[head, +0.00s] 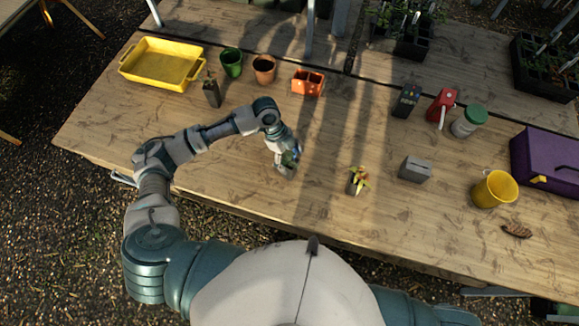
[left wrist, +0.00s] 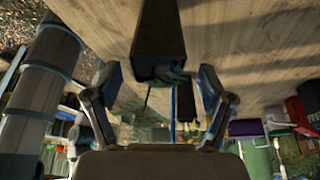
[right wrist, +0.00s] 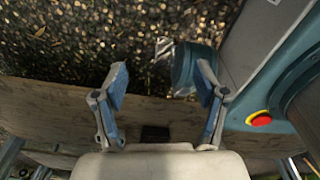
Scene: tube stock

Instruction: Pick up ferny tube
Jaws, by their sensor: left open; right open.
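A dark square tube with green leaves at its mouth (left wrist: 160,32) lies ahead of my left gripper (left wrist: 160,82); it looks like the ferny tube. The fingers are open on either side of its mouth, and I cannot tell whether they touch it. In the head view my left gripper (head: 288,158) is low over the table at the tube (head: 285,172), partly hiding it. Another tube with a yellow-red plant (head: 358,182) stands to the right, and a dark tube with a small plant (head: 212,92) stands farther back. My right gripper (right wrist: 162,85) is open and empty.
A yellow tray (head: 160,65), green pot (head: 231,62) and terracotta pots (head: 264,68) stand at the back left. A grey block (head: 415,169), yellow bucket (head: 494,190) and purple box (head: 545,160) are at the right. The wooden table (head: 230,185) is clear around the left gripper.

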